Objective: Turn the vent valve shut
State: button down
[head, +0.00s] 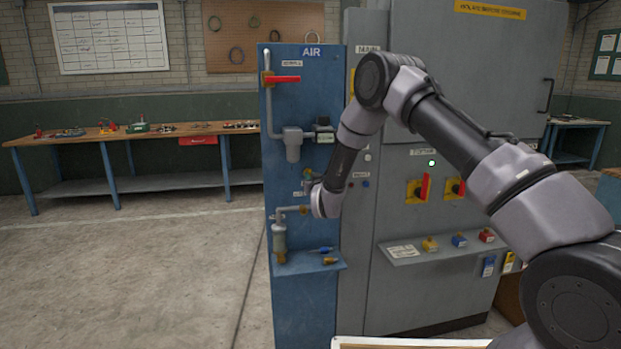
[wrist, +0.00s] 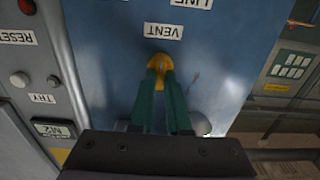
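The vent valve has a small yellow handle (wrist: 159,66) on a blue panel. In the wrist view it sits just by the VENT label (wrist: 163,31), which appears upside down. My gripper (wrist: 161,80) has two green fingers close together, with the handle between their tips. It looks shut on the handle, though the tips cover part of it. In the head view my wrist stands against the blue air panel (head: 308,100) at mid height and mostly hides the valve and my fingers.
A red-handled valve (head: 283,79) is high on the panel, with a grey filter unit (head: 292,143) below it. A small shelf (head: 300,266) holds loose fittings. The grey cabinet (head: 455,60) with red rotary switches stands right. A workbench (head: 90,137) is left; the floor there is clear.

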jog(key=shift+n, duration=0.3)
jog(key=shift+a+f+n, duration=0.1)
jog(key=shift+n, duration=4.25)
jog(key=shift+a+f+n, duration=0.1)
jog(key=shift+n, duration=4.25)
jog(key=shift+s, duration=0.1)
jog(key=c, duration=0.9)
grip_release()
